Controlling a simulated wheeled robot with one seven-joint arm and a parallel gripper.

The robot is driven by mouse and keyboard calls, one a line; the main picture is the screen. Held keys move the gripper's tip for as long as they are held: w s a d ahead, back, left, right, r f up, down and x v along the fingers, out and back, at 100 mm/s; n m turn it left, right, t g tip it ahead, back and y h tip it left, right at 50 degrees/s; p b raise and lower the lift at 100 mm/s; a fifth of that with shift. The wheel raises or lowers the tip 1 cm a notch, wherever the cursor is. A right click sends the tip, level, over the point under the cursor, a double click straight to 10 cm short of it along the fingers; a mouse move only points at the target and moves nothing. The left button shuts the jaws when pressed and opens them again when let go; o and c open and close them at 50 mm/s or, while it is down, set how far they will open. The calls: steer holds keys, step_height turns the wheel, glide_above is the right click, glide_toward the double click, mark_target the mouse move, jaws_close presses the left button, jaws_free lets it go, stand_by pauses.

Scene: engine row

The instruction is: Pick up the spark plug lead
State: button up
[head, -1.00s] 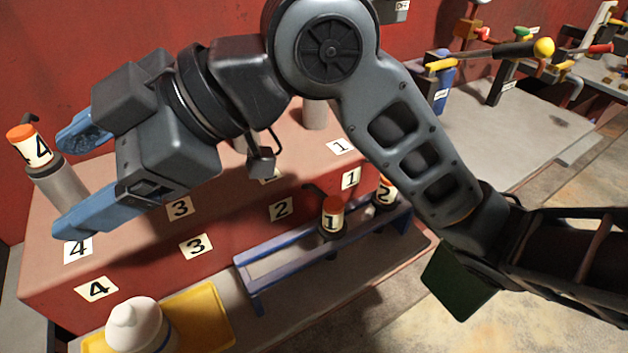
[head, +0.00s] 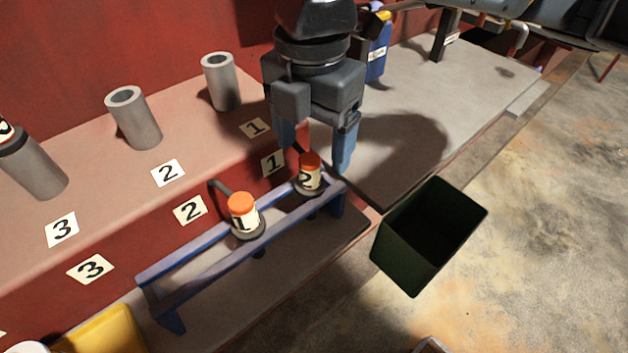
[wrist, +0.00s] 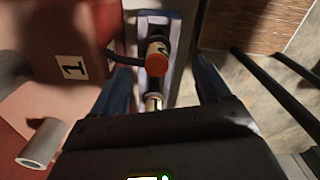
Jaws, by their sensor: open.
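Two orange-capped spark plug leads sit in a blue rack (head: 205,267). The lead marked 1 (head: 243,215) stands mid-rack, and the lead marked 2 (head: 309,175) stands near its right end. Both have dark cables behind them. My gripper (head: 315,150) points down over the rack's right end, its blue fingers apart and empty, around or just above lead 2; I cannot tell its exact height. In the wrist view, an orange-capped lead (wrist: 157,62) shows between the fingers (wrist: 160,85). Below it, another pale part is partly hidden by the gripper body.
A red engine block (head: 110,215) with grey tubes (head: 133,118) and number tags runs behind the rack. Another lead sits on the tube at the left edge. A dark green bin (head: 425,240) stands right of the rack. A yellow tray (head: 100,335) is lower left.

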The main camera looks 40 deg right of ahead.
mark_target(310, 159)
steer(key=f, duration=0.6)
steer(key=shift+w+a, duration=0.1)
steer(key=shift+w, duration=0.1)
